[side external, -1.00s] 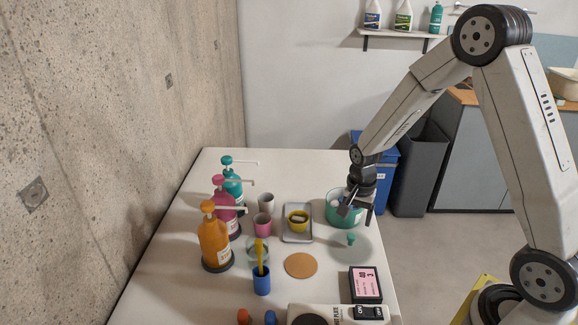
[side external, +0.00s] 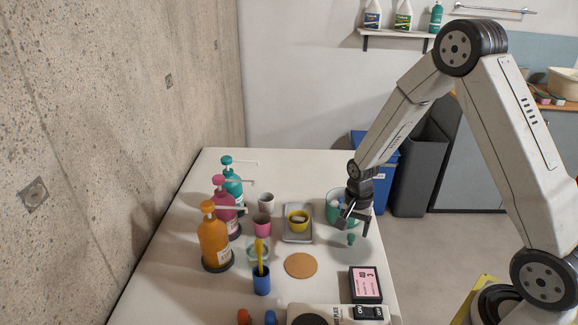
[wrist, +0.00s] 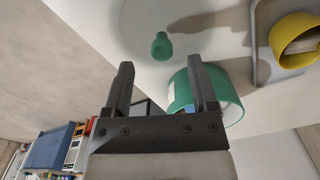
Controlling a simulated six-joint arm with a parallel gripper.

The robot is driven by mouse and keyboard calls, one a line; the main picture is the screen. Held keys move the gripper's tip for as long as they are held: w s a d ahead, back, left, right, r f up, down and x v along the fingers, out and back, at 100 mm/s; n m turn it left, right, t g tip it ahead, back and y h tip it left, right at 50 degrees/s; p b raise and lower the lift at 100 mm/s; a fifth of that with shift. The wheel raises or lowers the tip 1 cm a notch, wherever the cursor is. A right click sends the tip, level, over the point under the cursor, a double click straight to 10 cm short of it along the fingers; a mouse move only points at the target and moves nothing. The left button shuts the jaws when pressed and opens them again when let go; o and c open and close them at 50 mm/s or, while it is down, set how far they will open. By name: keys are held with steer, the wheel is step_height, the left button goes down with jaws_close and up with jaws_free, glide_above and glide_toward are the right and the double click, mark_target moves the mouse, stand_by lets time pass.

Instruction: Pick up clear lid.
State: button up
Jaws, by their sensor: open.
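The clear lid (side external: 365,249) lies flat on the table near its right edge, a faint disc with a green knob (side external: 351,240) standing up in its middle. In the wrist view the green knob (wrist: 161,46) is ahead of the fingertips, with the clear disc (wrist: 128,35) barely visible around it. My gripper (side external: 354,224) is open and empty, just above and behind the knob, apart from it. In the wrist view my gripper (wrist: 160,75) shows its two fingers spread, with the knob between their lines.
A green pot (side external: 333,207) stands right behind my gripper. A grey tray (side external: 297,236) with a yellow cup (side external: 298,220) lies to the left. A cork disc (side external: 301,265) and a pink-labelled black box (side external: 366,284) lie nearer the camera.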

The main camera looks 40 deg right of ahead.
mark_target(351, 236)
steer(key=shift+w+a+f, duration=0.1)
steer(key=shift+f, duration=1.9)
jaws_close()
